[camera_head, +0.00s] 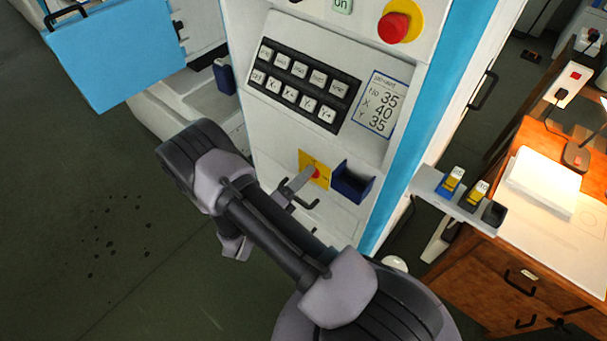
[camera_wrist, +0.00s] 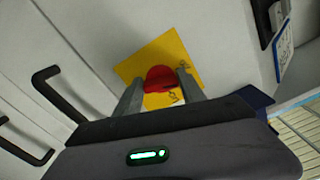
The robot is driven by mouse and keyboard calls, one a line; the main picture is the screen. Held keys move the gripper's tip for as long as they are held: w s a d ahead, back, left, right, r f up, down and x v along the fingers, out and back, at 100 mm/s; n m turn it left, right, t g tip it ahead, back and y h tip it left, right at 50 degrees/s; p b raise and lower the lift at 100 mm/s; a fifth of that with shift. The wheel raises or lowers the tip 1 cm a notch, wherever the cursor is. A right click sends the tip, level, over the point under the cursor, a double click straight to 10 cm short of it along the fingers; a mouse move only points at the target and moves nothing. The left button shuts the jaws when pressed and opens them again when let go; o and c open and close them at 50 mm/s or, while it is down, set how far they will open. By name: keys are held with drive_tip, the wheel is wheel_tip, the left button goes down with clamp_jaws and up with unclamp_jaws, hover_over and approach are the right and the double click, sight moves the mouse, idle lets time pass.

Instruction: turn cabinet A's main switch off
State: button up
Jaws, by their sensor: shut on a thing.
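The main switch is a red rotary knob (camera_wrist: 160,77) on a square yellow plate (camera_wrist: 190,62) on the pale cabinet front. The plate also shows in the head view (camera_head: 318,164), below the keypad, with the knob partly hidden by my gripper. My gripper (camera_head: 304,178) reaches the knob from the front. In the wrist view one grey finger lies on each side of the knob, and they are shut on it. Small marks on the plate are too small to read. No letter A is visible on the cabinet (camera_head: 285,140).
A dark blue bin (camera_head: 352,184) is fixed just right of the plate. A black handle (camera_wrist: 55,90) is left of the switch in the wrist view. A red button (camera_head: 394,27) is higher up. A shelf with padlocks (camera_head: 455,182) and a wooden desk (camera_head: 500,262) stand at right.

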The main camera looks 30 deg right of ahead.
drive_tip(key=shift+f+n+p, duration=0.1)
drive_tip(key=shift+n+p, duration=0.25)
drive_tip(key=shift+n, duration=1.65)
drive_tip(key=o, duration=1.4)
drive_tip(key=shift+c, duration=0.2)
drive_tip(key=p+v, duration=0.1)
drive_tip(key=v, duration=1.6)
drive_tip(key=shift+a+p, duration=0.2)
drive_tip(key=shift+p, duration=0.15)
